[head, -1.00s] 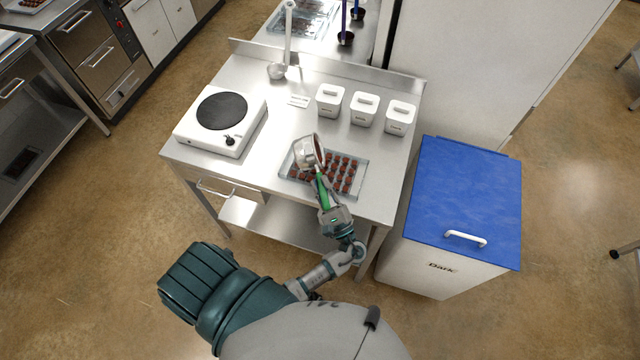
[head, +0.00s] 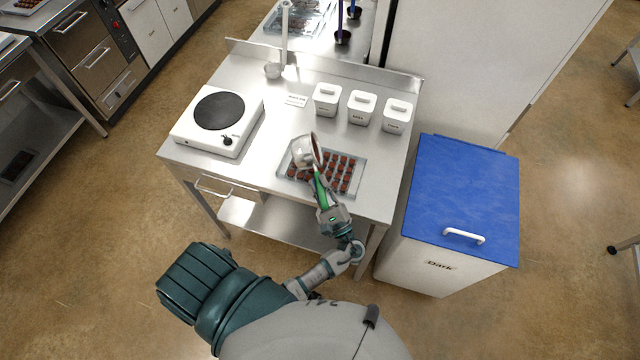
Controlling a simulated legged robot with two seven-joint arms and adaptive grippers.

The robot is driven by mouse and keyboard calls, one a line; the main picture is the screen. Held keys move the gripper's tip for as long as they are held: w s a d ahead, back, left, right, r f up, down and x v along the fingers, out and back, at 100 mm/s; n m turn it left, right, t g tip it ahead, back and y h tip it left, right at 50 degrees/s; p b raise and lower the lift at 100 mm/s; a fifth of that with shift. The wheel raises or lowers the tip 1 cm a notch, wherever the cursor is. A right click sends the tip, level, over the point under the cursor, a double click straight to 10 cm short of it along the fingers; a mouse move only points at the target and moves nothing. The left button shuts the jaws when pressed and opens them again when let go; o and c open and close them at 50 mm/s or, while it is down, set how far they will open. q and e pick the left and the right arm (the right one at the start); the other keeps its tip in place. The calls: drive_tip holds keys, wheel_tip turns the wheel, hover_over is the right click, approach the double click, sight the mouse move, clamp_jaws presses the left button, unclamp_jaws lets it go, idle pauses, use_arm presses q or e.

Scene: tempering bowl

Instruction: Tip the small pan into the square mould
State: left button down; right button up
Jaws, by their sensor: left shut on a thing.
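The small pan (head: 303,152) is a light metal pan with brown inside its rim and a green handle (head: 320,187). My left gripper (head: 326,204) is shut on the green handle. The pan is tilted on its side over the left part of the mould, its opening facing right. The square mould (head: 359,179) is a clear tray on the steel table with rows of brown-filled cavities. The pan hides some of its left cavities. I cannot tell whether anything is flowing from the pan. My right gripper is not in view.
A white hot plate (head: 191,131) stands on the left of the steel table (head: 255,172). Three white lidded tubs (head: 360,107) stand behind the mould. A ladle (head: 274,70) is at the back. A blue-lidded bin (head: 462,195) stands right of the table.

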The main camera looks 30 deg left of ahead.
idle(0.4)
use_arm(q)
drive_tip(key=shift+w+d+f+m+t+h, duration=0.2)
drive_tip(key=shift+m+t, duration=0.45)
drive_tip(key=shift+m, duration=0.3)
drive_tip(key=shift+w+d+f+m+t+h, duration=0.1)
drive_tip(key=shift+d+f+m+t, duration=0.1)
drive_tip(key=shift+m+t, duration=0.6)
drive_tip(key=shift+m, duration=0.35)
